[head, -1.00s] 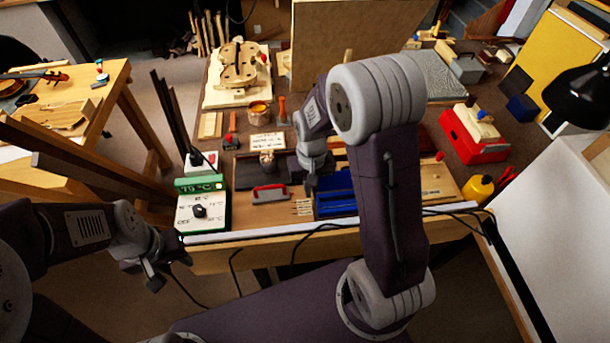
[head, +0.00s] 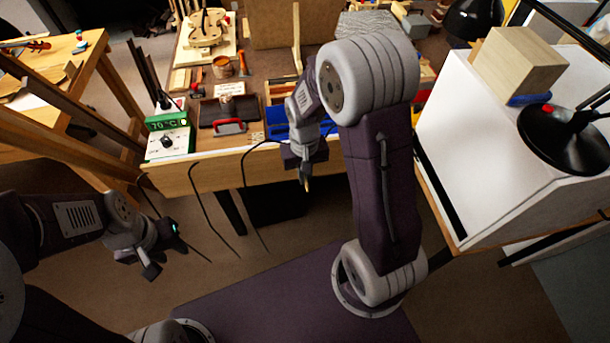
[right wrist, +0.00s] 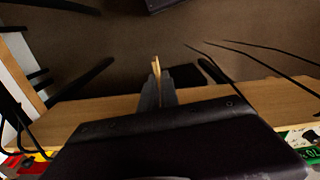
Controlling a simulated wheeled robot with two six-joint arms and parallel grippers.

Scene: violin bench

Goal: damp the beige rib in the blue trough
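The blue trough (head: 276,124) lies near the front edge of the bench, partly hidden behind my right arm. My right gripper (head: 306,178) hangs in front of the bench edge, below the trough and apart from it, pointing down. In the right wrist view its fingers (right wrist: 156,88) are closed around a thin beige strip, the beige rib (right wrist: 156,64), whose end sticks out past the fingertips. The rib's tip also shows in the head view (head: 308,186). My left gripper (head: 166,250) is empty and open, low at the left, off the bench.
A green-and-white temperature box (head: 170,142) stands at the bench's front left. A dark tray (head: 228,112) and a red-handled tool (head: 230,127) lie between it and the trough. Cables hang over the bench front (head: 215,178). A white cabinet (head: 500,150) stands at right; floor before the bench is open.

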